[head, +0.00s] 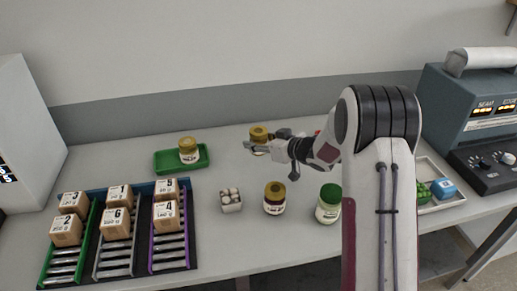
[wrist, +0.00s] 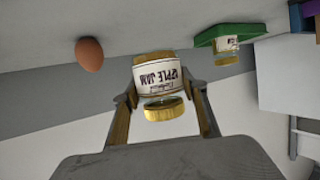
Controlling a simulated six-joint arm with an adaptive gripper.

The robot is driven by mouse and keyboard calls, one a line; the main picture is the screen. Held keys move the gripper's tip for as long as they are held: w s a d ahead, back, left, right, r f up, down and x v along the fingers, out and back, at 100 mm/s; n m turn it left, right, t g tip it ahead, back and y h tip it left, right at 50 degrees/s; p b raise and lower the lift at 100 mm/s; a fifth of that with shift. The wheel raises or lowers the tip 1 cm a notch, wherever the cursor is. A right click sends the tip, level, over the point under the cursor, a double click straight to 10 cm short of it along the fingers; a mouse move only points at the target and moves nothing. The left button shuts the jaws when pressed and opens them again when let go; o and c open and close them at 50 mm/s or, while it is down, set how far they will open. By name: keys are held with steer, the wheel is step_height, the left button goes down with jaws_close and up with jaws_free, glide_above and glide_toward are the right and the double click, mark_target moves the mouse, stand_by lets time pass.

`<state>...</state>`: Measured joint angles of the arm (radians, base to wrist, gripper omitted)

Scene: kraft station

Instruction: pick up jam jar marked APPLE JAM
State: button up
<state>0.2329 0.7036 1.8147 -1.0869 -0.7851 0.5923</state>
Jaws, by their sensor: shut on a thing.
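The jam jar marked APPLE JAM (wrist: 160,78) has a gold lid and a white label, and it appears upside down in the wrist view. My gripper (wrist: 163,112) is shut on it, with a finger on each side of the jar. In the head view the jar (head: 258,133) shows at the back middle of the table, partly hidden by my gripper (head: 262,146). I cannot tell whether its base touches the table.
A gold-lidded jar (head: 188,146) stands in a green tray (head: 167,167). A dark jar (head: 274,206), a green-lidded jar (head: 328,212) and a small egg carton (head: 231,208) stand nearer. A brown egg (wrist: 90,54) shows in the wrist view. Numbered boxes (head: 116,222) fill racks at left.

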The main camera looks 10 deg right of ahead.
mark_target(258, 130)
steer(key=shift+r, duration=2.4)
steer(key=shift+a+r, duration=0.1)
steer(key=shift+r, duration=0.05)
